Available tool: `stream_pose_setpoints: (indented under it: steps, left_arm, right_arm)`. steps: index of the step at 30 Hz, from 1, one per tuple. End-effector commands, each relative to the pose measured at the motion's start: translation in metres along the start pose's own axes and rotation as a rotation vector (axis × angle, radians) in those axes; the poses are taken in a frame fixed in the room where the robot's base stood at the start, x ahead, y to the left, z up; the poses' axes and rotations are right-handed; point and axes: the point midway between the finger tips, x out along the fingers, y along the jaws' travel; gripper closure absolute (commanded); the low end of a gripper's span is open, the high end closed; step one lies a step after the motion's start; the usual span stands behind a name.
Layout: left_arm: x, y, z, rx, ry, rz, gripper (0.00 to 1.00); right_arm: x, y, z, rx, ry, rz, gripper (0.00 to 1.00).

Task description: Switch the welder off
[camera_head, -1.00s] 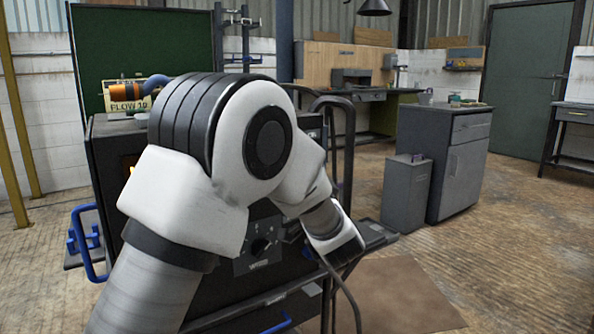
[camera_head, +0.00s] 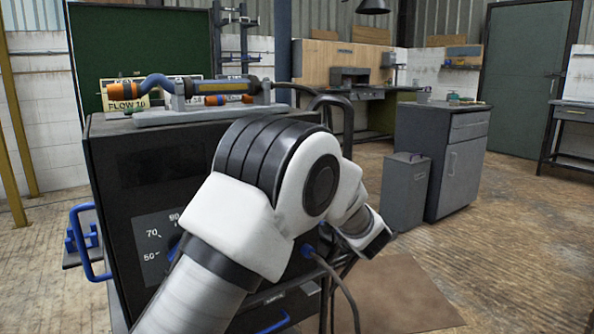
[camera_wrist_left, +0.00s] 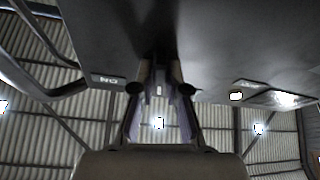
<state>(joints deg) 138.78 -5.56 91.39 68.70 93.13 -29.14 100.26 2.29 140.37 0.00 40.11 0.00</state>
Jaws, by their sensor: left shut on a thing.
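The welder (camera_head: 105,190) is a black cabinet with a numbered dial panel (camera_head: 150,245) on its front, partly behind my left arm. The dark display window (camera_head: 160,165) near its top shows no glow. My left arm reaches across the front to the cabinet's right side. In the left wrist view, my left gripper (camera_wrist_left: 160,88) is against the dark panel (camera_wrist_left: 90,40) and shut on a dark, narrow part that looks like the switch. A small label (camera_wrist_left: 108,80), reading ON upside down, sits beside it. In the head view the arm hides the switch and fingers. My right gripper is not visible.
A grey bin (camera_head: 407,190) and cabinet (camera_head: 460,165) stand right. A cable hangs at the front.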

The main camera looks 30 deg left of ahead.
Motion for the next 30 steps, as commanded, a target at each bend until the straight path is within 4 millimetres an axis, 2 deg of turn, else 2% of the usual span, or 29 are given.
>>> stream_pose_setpoints:
  steps: [6, 15, 30]
  left_arm:
    - [-0.0003, 0.0020, 0.0002, -0.176, 0.000, -0.071, 1.00]
    - [0.0001, 0.0029, -0.0002, -0.351, 0.000, -0.145, 1.00]
    - [0.0002, 0.0032, -0.0003, -0.425, -0.001, -0.175, 1.00]
  right_arm:
    - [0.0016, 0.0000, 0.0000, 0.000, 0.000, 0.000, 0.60]
    - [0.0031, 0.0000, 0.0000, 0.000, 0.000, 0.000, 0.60]
    - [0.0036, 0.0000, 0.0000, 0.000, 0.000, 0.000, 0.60]
